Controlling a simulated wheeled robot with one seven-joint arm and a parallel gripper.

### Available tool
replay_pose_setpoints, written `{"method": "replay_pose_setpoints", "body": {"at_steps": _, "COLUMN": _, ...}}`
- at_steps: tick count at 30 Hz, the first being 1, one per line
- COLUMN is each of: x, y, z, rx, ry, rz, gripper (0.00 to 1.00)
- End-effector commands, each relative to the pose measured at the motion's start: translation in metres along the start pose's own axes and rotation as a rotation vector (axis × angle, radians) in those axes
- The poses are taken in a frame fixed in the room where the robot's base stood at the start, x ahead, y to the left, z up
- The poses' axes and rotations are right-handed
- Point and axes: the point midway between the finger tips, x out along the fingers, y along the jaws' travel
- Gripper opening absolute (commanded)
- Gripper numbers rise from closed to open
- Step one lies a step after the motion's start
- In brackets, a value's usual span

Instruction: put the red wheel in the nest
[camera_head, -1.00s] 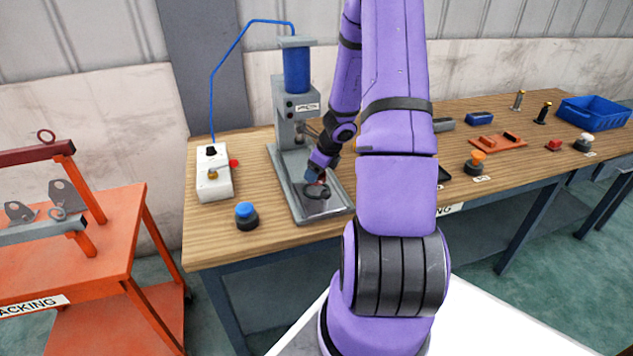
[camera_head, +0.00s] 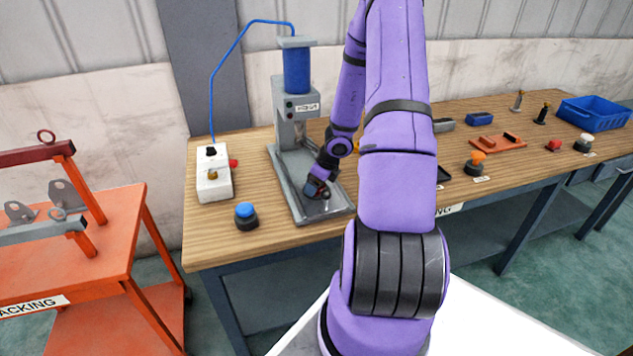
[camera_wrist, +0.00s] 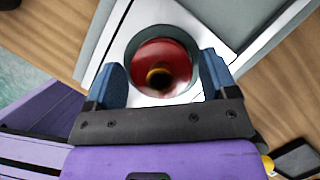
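The red wheel (camera_wrist: 143,58), with a dark, brass-rimmed hub, shows in the wrist view within the round grey-green ring of the nest (camera_wrist: 165,31). The ring's rim surrounds the wheel; how deep the wheel sits is hard to tell. My gripper (camera_wrist: 164,80) is open, its two blue fingers on either side of the ring, with a thin gap between them and the wheel. In the head view my gripper (camera_head: 317,189) is low over the press's base plate (camera_head: 305,212), and hides the wheel and most of the nest.
The press column (camera_head: 290,115) with its blue cylinder stands just behind my gripper. A white control box (camera_head: 214,184) and a blue-topped knob (camera_head: 246,215) are to the left. An orange cart (camera_head: 110,215) is far left. Blue bin (camera_head: 592,113) and small parts lie right.

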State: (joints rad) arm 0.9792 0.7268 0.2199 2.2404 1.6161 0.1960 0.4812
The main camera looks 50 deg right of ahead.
Motion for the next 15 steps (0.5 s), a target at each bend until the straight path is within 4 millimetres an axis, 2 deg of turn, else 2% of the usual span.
{"method": "replay_pose_setpoints", "body": {"at_steps": 10, "x": -0.0007, "y": -0.0001, "z": 0.0001, "rx": -0.001, "ry": 0.000, "rz": 0.000, "gripper": 0.91}}
{"method": "replay_pose_setpoints", "body": {"at_steps": 15, "x": -0.0089, "y": -0.0006, "z": 0.0013, "rx": -0.003, "ry": -0.001, "rz": -0.002, "gripper": 0.91}}
